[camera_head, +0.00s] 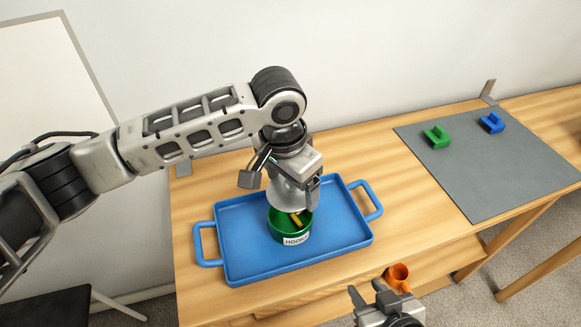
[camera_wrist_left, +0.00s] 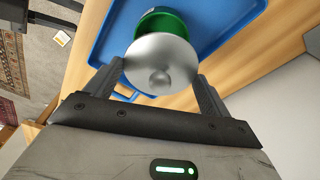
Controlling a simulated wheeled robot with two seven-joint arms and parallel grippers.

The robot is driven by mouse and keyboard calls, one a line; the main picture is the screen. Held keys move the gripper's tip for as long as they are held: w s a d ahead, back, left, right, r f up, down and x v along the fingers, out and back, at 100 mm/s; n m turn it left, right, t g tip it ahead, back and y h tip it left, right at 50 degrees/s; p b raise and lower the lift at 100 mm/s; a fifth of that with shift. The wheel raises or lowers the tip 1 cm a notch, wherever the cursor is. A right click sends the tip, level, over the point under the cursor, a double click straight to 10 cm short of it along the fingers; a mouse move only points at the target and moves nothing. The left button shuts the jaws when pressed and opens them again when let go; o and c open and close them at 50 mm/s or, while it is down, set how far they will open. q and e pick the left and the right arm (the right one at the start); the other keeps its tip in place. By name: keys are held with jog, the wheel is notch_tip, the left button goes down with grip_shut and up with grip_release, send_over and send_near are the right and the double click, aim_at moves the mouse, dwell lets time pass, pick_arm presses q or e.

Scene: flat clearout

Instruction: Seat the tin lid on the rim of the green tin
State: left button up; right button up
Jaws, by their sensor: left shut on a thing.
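The tin lid (camera_head: 287,197) is a grey disc with a small knob, which shows clearly in the left wrist view (camera_wrist_left: 158,60). My left gripper (camera_head: 283,185) is shut on the lid and holds it tilted over the green tin (camera_head: 277,228). The tin stands on a blue tray, and part of its open mouth shows with a yellow-orange thing inside. It bears a white label. In the left wrist view the lid covers much of the tin (camera_wrist_left: 160,24). My right gripper (camera_head: 368,292) is at the bottom edge, its fingers apart and empty.
The blue tray (camera_head: 240,262) has two raised handles. An orange mug (camera_head: 397,274) is near my right gripper; its support is unclear. A grey mat (camera_head: 490,175) at the right holds a green block (camera_head: 436,138) and a blue block (camera_head: 491,123). Wood between tray and mat is clear.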

aim_at(289, 192)
pick_arm(q)
jog(key=shift+s, duration=0.15)
jog(key=shift+r+p, duration=0.15)
jog(key=shift+p, duration=0.2)
jog(key=shift+r+p, duration=0.15)
jog(key=shift+p, duration=0.4)
jog(key=shift+a+f+b, duration=0.1)
jog(key=shift+f+b, duration=0.3)
jog(key=shift+f, duration=0.65)
jog(key=shift+f+b, duration=0.4)
jog(key=shift+f, duration=1.3)
pick_arm(e)
jog(key=shift+s, duration=0.25)
jog(key=shift+s+f, duration=0.1)
